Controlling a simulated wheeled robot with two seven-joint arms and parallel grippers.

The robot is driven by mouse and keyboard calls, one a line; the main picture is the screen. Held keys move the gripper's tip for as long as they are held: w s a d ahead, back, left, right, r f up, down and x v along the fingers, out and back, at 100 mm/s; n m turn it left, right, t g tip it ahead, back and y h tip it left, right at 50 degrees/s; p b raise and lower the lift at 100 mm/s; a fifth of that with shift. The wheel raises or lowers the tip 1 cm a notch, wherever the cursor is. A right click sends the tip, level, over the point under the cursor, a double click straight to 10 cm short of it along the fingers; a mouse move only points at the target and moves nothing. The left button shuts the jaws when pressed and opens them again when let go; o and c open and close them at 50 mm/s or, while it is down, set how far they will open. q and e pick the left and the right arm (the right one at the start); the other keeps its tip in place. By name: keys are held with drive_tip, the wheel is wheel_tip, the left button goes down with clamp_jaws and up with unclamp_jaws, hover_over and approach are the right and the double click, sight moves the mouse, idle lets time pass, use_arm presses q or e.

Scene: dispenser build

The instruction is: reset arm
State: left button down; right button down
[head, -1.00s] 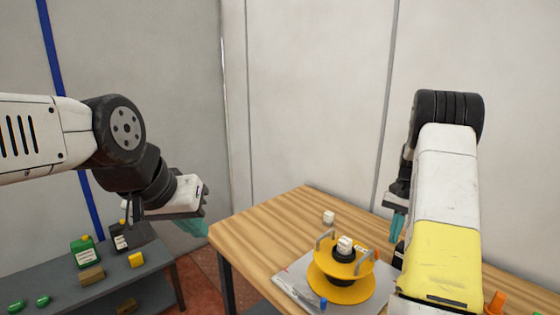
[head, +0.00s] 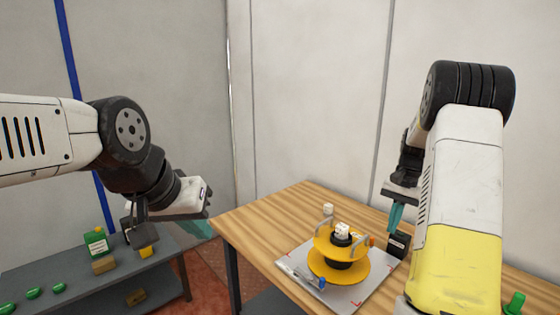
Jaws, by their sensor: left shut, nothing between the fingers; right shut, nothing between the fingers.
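My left gripper (head: 198,229) has teal fingers and hangs in the air between the grey bench and the wooden table. It is shut and holds nothing. My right gripper (head: 395,218) also has teal fingers. It points down above the wooden table, just right of the yellow dispenser build. It is shut and empty. My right forearm hides part of the table's right side. The yellow dispenser (head: 338,268) has two round yellow plates, a black middle, grey handles and a white piece on top.
The dispenser stands on a light grey board (head: 372,300) on the wooden table (head: 252,215). A black box (head: 398,245) stands right below my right gripper. A white block (head: 328,209) is behind the dispenser. The grey bench (head: 75,280) at left holds several small items. A green piece (head: 515,303) shows at lower right.

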drive_tip(key=s+a+r+n+t, duration=0.2)
drive_tip(key=s+a+r, duration=0.3)
drive_tip(key=r, duration=0.4)
drive_tip(key=s+a+r+n+t, duration=0.2)
drive_tip(key=s+a+r, duration=0.1)
drive_tip(key=s+a, duration=0.4)
drive_tip(key=s+a+r+n+t, duration=0.3)
drive_tip(key=s+a, duration=0.4)
drive_tip(key=s, duration=0.5)
drive_tip(key=shift+s+r+n+y, duration=0.3)
drive_tip(key=shift+s+r, duration=0.1)
drive_tip(key=shift+r, duration=0.3)
